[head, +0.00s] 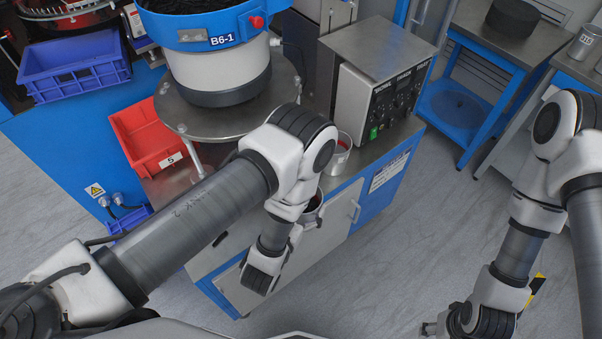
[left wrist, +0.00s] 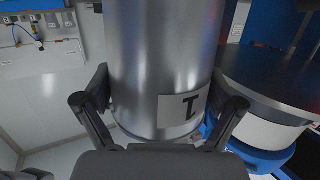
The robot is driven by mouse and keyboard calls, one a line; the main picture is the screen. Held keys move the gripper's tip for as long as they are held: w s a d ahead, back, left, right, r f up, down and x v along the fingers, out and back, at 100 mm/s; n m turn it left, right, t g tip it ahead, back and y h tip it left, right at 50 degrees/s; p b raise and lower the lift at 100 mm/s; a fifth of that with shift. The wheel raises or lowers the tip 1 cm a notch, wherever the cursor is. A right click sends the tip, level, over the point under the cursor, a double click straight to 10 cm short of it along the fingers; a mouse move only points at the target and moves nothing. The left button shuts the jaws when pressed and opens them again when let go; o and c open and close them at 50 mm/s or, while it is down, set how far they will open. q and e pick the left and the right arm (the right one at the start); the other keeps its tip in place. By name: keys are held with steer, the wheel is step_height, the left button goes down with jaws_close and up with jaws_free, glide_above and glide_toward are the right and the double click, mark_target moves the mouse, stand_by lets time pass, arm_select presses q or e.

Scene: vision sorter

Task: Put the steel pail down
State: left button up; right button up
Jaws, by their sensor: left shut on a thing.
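The steel pail (left wrist: 155,60), a shiny metal cylinder with a white label and a black mark, fills the middle of the left wrist view. My left gripper (left wrist: 165,102) is shut on it, with one finger on each side.
A round steel plate (head: 215,125) carries the blue-rimmed bowl B6-1 (head: 218,70). A red bin (head: 147,137) and blue crate (head: 78,68) sit left.

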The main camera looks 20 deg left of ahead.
arm_select(q)
steer(key=w+a+f+b, duration=0.1)
steer(key=b, duration=0.4)
steer(key=shift+w+f, duration=0.3)
steer(key=w+a+f+b, duration=0.1)
steer(key=w+a+b, duration=0.1)
steer(key=w+b, duration=0.2)
steer(key=w+a+f+b, duration=0.1)
steer(key=w+a+b, duration=0.1)
steer(key=w+b, duration=0.2)
steer(key=w+a+f+b, duration=0.1)
steer(key=w+a+b, duration=0.1)
steer(key=w+b, duration=0.2)
steer(key=shift+w+f, duration=0.35)
steer(key=shift+f, duration=0.05)
steer(key=shift+s+f+b, duration=0.1)
steer(key=shift+b, duration=0.25)
steer(key=o, duration=1.5)
steer(key=shift+c, duration=0.2)
